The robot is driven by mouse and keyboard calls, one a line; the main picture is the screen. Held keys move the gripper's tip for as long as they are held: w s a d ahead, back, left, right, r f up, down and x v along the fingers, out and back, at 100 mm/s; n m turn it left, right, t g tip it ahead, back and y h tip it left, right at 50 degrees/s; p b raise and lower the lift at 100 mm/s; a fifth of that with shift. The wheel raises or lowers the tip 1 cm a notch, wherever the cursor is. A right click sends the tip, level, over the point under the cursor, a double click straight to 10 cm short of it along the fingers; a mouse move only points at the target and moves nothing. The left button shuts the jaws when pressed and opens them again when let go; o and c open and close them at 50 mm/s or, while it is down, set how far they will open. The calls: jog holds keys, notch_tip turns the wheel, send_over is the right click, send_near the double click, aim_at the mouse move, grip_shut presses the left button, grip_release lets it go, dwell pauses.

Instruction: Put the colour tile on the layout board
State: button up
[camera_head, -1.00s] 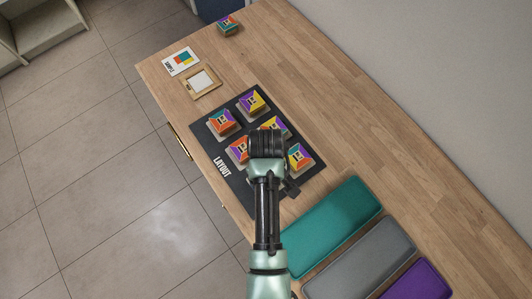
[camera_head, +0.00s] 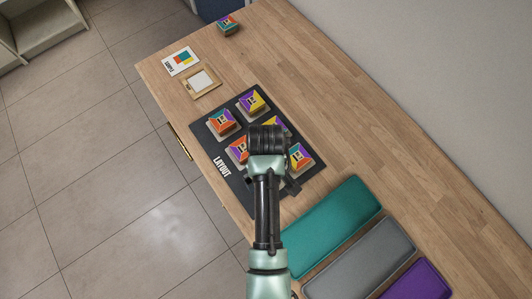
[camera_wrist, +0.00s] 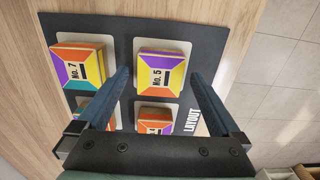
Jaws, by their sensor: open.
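The dark layout board (camera_head: 222,186) lies on the wooden table with several colour tiles on pale squares. One colour tile (camera_head: 228,25) sits off the board at the table's far end. In the wrist view, my gripper (camera_wrist: 160,76) is open above the board. Its two fingers lie either side of the tile marked No. 5 (camera_wrist: 161,72) in the picture; I cannot tell how high they are. The tile marked No. 7 (camera_wrist: 82,66) is left of it.
A printed card (camera_head: 181,61) and a wooden frame with a white centre (camera_head: 201,82) lie beyond the board. Teal (camera_head: 332,226), grey (camera_head: 360,259) and purple (camera_head: 418,282) pads lie at the near right. The table's right side is clear.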

notch_tip(320, 180, up, 10)
jog(key=shift+r, duration=0.2)
jog(key=w+r+m+t, duration=0.2)
jog(key=w+r+t, duration=0.6)
jog(key=r, duration=0.6)
jog(key=w+r+m+t, duration=0.1)
jog(key=w+r+t, duration=0.5)
jog(key=w+r, duration=0.65)
jog(key=s+r+m+t, duration=0.1)
jog(key=s+r+t, duration=0.15)
jog(key=r, duration=0.75)
jog(key=s+r+m+t, duration=0.1)
jog(key=s+r+t, duration=0.15)
jog(key=r, duration=0.65)
jog(key=s+r+m+t, duration=0.1)
jog(key=s+r+t, duration=0.3)
jog(key=r, duration=0.4)
jog(key=s+r+m+t, duration=0.1)
jog(key=s+r+t, duration=0.3)
jog(key=s+r, duration=0.3)
notch_tip(320, 180, up, 3)
jog(key=shift+s+f, duration=0.2)
jog(key=shift+s, duration=0.1)
